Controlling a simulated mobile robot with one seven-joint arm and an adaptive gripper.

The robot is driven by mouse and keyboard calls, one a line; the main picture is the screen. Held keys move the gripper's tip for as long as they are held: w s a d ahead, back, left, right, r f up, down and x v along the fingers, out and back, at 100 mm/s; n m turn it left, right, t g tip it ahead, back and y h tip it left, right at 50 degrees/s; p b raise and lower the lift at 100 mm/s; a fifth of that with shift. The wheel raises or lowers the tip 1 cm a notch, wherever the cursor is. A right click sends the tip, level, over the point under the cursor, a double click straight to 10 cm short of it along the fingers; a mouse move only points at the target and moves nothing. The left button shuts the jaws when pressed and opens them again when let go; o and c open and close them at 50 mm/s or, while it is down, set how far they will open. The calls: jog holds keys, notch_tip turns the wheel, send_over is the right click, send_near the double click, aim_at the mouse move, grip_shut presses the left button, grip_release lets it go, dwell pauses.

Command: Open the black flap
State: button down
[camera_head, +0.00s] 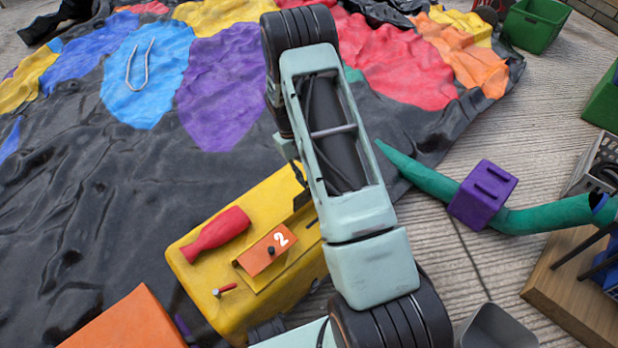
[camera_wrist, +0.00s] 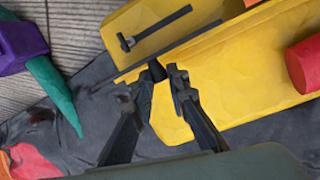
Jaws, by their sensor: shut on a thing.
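The yellow box (camera_wrist: 225,75) fills the right of the wrist view, and in the head view it (camera_head: 205,275) lies below centre, partly behind my arm. My gripper (camera_wrist: 165,80) is at the box's edge, its fingers shut on a small black knob (camera_wrist: 157,70). A thin dark strip (camera_wrist: 185,42) runs along the box beside the knob, like a panel's edge seen side-on. I cannot tell if it is the black flap. Beyond it, a black T-shaped piece (camera_wrist: 155,28) lies against a yellow surface. In the head view my arm hides the grip.
On the box are a red bottle-shaped object (camera_head: 218,232) and an orange flap marked 2 (camera_head: 268,250). A purple block (camera_head: 483,195) sits around a green tube (camera_head: 425,177) at the right. A wooden board (camera_head: 570,290) is at lower right.

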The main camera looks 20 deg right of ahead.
jog(key=shift+w+a+f+g+h+b, duration=0.2)
jog(key=shift+w+f+g+h+b, duration=0.2)
jog(key=shift+w+g+b, duration=0.4)
jog(key=shift+s, duration=0.1)
jog(key=c, duration=1.8)
grip_release()
jog(key=shift+c, duration=0.2)
jog(key=shift+r, duration=0.1)
jog(key=v, duration=1.2)
